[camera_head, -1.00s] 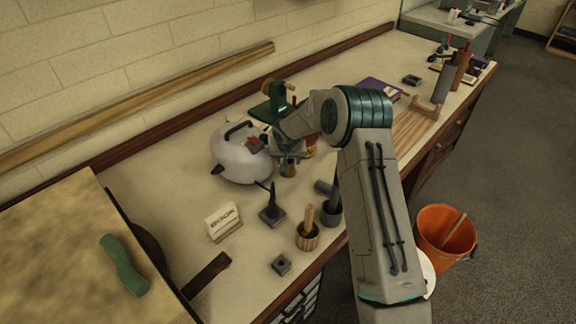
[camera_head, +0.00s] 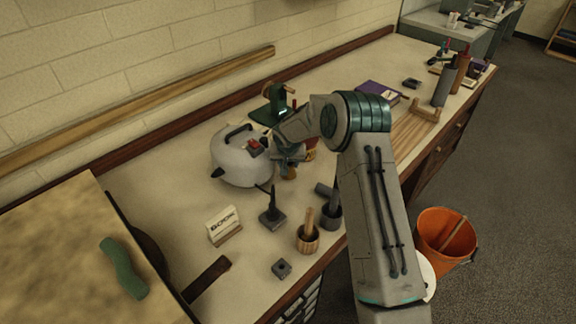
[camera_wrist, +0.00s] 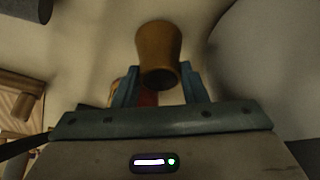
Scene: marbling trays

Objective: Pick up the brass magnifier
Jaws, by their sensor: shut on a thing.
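The brass magnifier (camera_wrist: 158,50) is a small waisted, tube-like piece of brown-gold colour, in the upper middle of the wrist view. My gripper (camera_wrist: 160,88) has a blue finger on each side of it and is shut on it. In the head view my gripper (camera_head: 288,157) is right of the grey kettle, with the magnifier (camera_head: 289,173) showing small below the fingers. The arm hides part of the area behind. I cannot tell whether the magnifier's base touches the bench.
The grey kettle (camera_head: 240,165) stands close to my gripper's left. In front are a dark spike stand (camera_head: 272,215), a wooden cup (camera_head: 307,240), a dark mortar (camera_head: 330,217) and a name card (camera_head: 224,226). A green press (camera_head: 268,115) stands behind.

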